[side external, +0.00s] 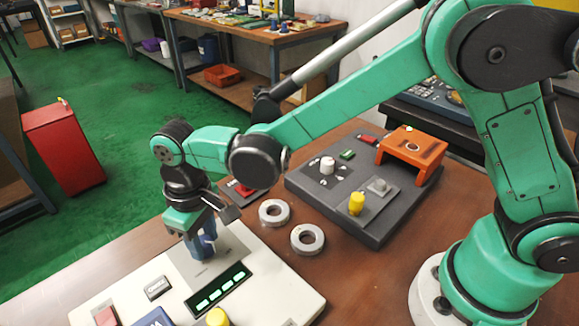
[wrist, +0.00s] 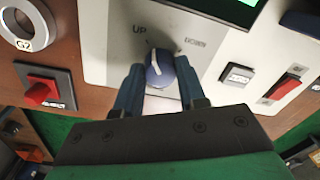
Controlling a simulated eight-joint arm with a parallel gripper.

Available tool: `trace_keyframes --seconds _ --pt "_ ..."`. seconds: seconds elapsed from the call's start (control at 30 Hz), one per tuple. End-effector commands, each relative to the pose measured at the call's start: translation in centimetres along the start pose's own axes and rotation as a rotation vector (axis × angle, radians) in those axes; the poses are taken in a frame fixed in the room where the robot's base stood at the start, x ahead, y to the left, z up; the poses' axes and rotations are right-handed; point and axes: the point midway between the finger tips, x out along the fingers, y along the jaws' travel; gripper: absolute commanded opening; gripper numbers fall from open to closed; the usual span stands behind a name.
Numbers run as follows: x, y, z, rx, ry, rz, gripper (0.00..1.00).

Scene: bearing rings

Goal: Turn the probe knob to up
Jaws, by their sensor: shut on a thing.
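The probe knob (wrist: 157,72) is a round blue knob with a white pointer line, set on a pale panel (wrist: 105,45) in the wrist view. An "UP" label is above it to the left and a "DOWN" label above it to the right. The white line leans toward the "UP" side. My gripper (wrist: 160,66) has one blue finger on each side of the knob and is shut on it. In the side view my gripper (side external: 206,252) points down at the pale panel (side external: 262,262), and its fingers hide the knob there.
Two metal rings (side external: 274,212) (side external: 308,239) lie on the brown table beside the panel. A dark panel (side external: 310,188) behind carries a white knob (side external: 327,165), a yellow knob (side external: 356,203) and an orange bridge (side external: 412,147). A lit green display (side external: 220,288) is near my gripper.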

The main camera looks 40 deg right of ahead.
Motion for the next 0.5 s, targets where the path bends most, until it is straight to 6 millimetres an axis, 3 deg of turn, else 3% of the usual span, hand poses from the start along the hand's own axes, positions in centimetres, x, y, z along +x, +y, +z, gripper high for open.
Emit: trace_keyframes --seconds 0.5 --pt "0.03 -0.01 0.03 -0.151 -0.007 -0.001 0.0"
